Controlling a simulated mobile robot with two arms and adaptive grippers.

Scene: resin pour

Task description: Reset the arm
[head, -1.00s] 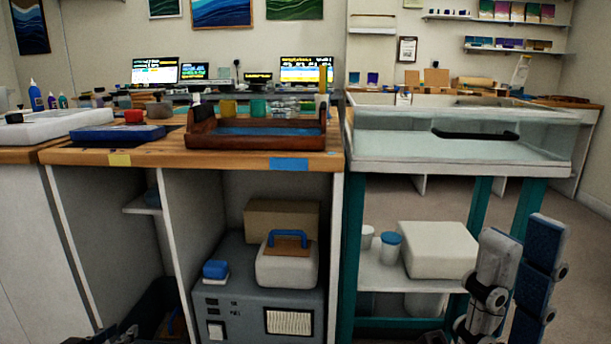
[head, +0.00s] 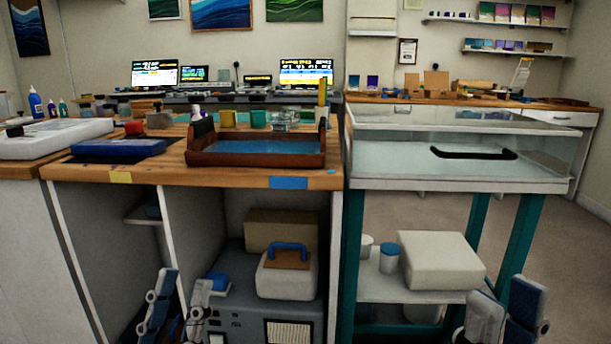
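My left gripper (head: 184,278) stands at the bottom left, fingers pointing up, in front of the workbench's open lower shelves. A gap shows between its blue finger and its pale finger, and nothing is between them. My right gripper (head: 508,288) is at the bottom right, in front of the teal-legged stand. Its pale and blue fingers look almost side by side from this angle, so its opening is unclear. I see no object in it. Its lower part is cut off by the picture edge.
The wooden workbench (head: 230,176) bears a brown tray (head: 257,160) with blue inside, and a blue slab (head: 118,147). A clear-walled tank (head: 400,180) tops the stand at right. Floor shows free at far right.

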